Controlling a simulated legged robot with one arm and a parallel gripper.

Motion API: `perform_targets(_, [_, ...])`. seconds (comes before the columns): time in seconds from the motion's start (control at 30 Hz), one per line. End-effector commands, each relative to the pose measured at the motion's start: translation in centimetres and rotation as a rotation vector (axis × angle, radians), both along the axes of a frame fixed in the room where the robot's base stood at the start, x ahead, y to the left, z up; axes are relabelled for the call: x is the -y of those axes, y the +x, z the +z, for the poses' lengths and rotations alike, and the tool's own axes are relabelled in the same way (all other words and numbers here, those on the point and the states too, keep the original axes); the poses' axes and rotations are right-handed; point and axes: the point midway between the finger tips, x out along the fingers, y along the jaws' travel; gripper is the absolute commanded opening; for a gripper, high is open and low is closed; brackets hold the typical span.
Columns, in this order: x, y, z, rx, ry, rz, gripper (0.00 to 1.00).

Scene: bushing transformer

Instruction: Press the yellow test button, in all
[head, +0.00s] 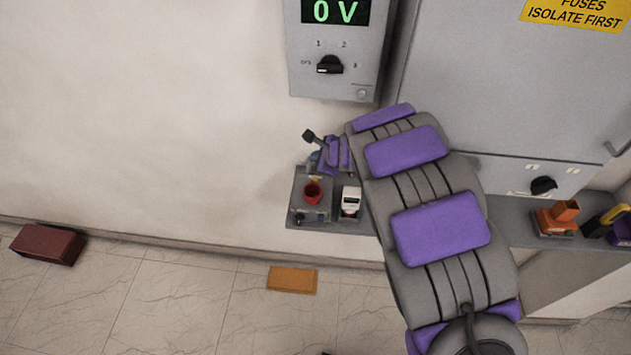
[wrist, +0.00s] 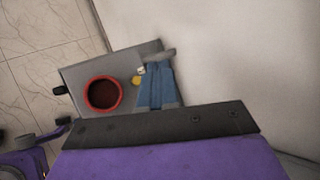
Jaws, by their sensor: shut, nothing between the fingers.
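The grey test box (head: 308,207) sits on the shelf against the wall, left of my arm. It also shows in the wrist view (wrist: 85,75). A red round cup-like part (wrist: 104,94) is on its face; it shows in the head view too (head: 313,193). A small yellow button (wrist: 137,80) is between that red part and my fingers. My gripper (wrist: 156,58) has blue fingers that are shut and empty, with grey tips over the box's edge beside the yellow button. In the head view my gripper (head: 313,160) is small and partly hidden. Contact with the button cannot be told.
A grey panel (head: 337,85) above reads 0 V and has a black rotary knob (head: 330,65). A white meter-like device (head: 350,202) stands right of the box. An orange block (head: 565,210) is on the right shelf. A dark red box (head: 48,244) and an orange slab (head: 292,279) lie on the floor.

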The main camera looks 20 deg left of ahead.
Motion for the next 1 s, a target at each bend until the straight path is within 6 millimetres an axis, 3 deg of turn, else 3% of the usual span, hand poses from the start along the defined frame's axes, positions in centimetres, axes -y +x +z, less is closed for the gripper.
perform_targets(0.1, [-0.2,0.0,-2.2,0.0,-0.003,0.001,0.0])
perform_targets(0.4, [-0.2,-0.1,-5.6,0.0,0.001,0.002,0.0])
perform_targets(1.0, [-0.2,-0.1,-6.7,0.0,-0.001,0.001,0.0])
